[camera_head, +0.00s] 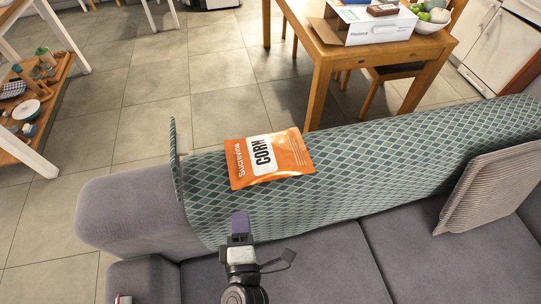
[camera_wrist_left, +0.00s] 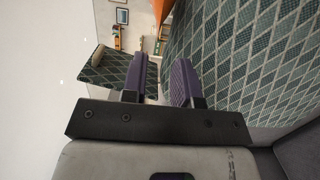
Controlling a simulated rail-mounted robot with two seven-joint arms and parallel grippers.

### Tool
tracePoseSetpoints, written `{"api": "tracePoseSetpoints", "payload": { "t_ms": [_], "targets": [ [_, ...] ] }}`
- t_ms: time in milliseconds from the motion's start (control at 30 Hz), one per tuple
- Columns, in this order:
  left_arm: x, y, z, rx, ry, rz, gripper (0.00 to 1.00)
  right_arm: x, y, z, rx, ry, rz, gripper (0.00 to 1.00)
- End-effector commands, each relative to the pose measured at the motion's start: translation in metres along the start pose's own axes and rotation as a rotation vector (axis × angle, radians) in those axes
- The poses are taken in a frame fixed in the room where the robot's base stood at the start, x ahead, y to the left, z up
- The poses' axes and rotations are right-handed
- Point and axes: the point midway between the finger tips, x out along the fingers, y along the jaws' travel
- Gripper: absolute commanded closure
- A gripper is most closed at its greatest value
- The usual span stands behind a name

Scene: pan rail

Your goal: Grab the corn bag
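The corn bag (camera_head: 269,158) is an orange packet with a white label reading CORN. It lies flat on the patterned green-grey cover over the sofa's backrest in the head view. An orange piece of it (camera_wrist_left: 161,9) shows at the top edge of the left wrist view. My left gripper (camera_head: 241,224) has purple fingers and is on the near side of the bag in the head view, apart from it. In the left wrist view the two fingers (camera_wrist_left: 161,75) stand apart with nothing between them. My right gripper is not in view.
The patterned cover (camera_head: 375,165) drapes over the grey sofa (camera_head: 135,212), with a ribbed cushion (camera_head: 492,188) at right. Behind stands a wooden table (camera_head: 345,52) with a white box (camera_head: 375,25). A shelf (camera_head: 40,90) is at left. Tiled floor between them is clear.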

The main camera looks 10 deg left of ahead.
Motion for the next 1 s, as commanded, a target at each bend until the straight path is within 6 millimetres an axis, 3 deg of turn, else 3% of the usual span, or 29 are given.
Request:
{"api": "tracePoseSetpoints", "payload": {
  "t_ms": [200,467,800,1000],
  "targets": [
    [0.031,0.000,0.000,0.000,0.000,0.003,0.72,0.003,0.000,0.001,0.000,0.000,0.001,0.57],
    [0.044,0.001,0.000,0.000,-0.001,0.003,0.72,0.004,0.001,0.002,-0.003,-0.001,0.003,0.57],
    [0.084,0.000,-0.003,0.000,-0.001,0.004,0.72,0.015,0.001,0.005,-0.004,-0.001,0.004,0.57],
    [0.093,0.001,-0.004,-0.001,-0.001,0.002,0.72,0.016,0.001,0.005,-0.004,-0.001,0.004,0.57]
  ]
}}
